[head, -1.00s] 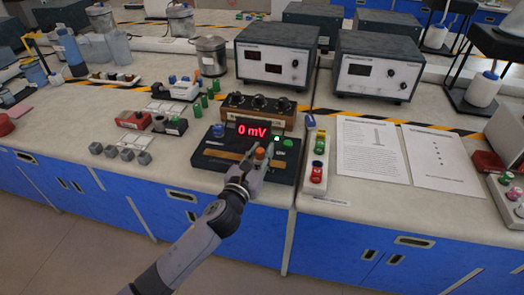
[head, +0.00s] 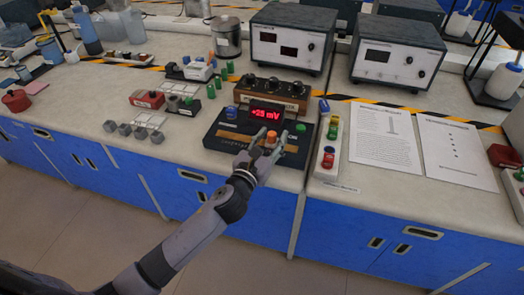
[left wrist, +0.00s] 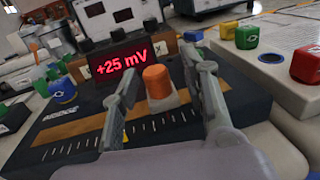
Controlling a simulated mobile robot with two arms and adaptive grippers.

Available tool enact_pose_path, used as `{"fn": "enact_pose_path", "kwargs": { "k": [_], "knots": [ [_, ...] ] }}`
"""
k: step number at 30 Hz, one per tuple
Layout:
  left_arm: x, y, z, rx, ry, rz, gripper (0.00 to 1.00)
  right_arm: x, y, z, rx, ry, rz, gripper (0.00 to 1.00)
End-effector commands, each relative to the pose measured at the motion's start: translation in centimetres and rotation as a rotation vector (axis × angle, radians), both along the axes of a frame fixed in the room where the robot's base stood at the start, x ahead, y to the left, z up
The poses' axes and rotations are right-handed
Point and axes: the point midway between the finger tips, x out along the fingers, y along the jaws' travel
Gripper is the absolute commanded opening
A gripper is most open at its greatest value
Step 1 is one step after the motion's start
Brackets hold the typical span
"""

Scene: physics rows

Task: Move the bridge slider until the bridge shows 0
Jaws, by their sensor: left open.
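The bridge (head: 225,141) is a dark box on the bench with a tan scale strip. Its red display (left wrist: 124,61) reads +25 mV in the left wrist view; the same display (head: 266,114) is less sharp in the head view. The orange slider knob (left wrist: 157,82) stands on a pale base above the strip; it also shows in the head view (head: 271,138). My left gripper (head: 272,133) is open, with one finger on each side of the knob. In the left wrist view the left finger is nearer the knob; contact is unclear. My right gripper is out of view.
Behind the bridge sits a box with several dark knobs (head: 272,91). A strip with colored knobs (head: 328,148) stands close on the right, beside printed sheets (head: 385,139). Grey cubes (head: 125,130) and small parts lie to the left. Bench meters (head: 291,40) stand behind.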

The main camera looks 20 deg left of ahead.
Motion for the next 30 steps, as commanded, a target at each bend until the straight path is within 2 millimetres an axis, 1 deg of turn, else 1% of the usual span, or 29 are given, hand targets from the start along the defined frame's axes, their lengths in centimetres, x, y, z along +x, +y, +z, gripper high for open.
{"fn": "enact_pose_path", "kwargs": {
  "k": [6,9,12,15,21,30],
  "knots": [
    [-4.7,0.8,-0.1,0.002,0.003,-0.002,0.41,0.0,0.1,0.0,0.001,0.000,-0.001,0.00],
    [-6.7,1.1,-0.2,0.002,0.004,-0.001,0.41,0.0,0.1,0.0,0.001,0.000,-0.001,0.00],
    [-8.4,1.3,-0.1,0.001,0.002,-0.001,0.41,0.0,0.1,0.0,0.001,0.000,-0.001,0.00],
    [-9.5,1.5,-0.1,0.001,0.002,-0.001,0.41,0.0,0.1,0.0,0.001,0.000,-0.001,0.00],
    [-10.5,1.7,0.0,0.001,0.000,-0.001,0.41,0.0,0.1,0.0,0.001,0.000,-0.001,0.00],
    [-10.5,1.7,0.1,-0.004,0.002,-0.001,0.41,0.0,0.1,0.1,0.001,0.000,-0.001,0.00]
  ]
}}
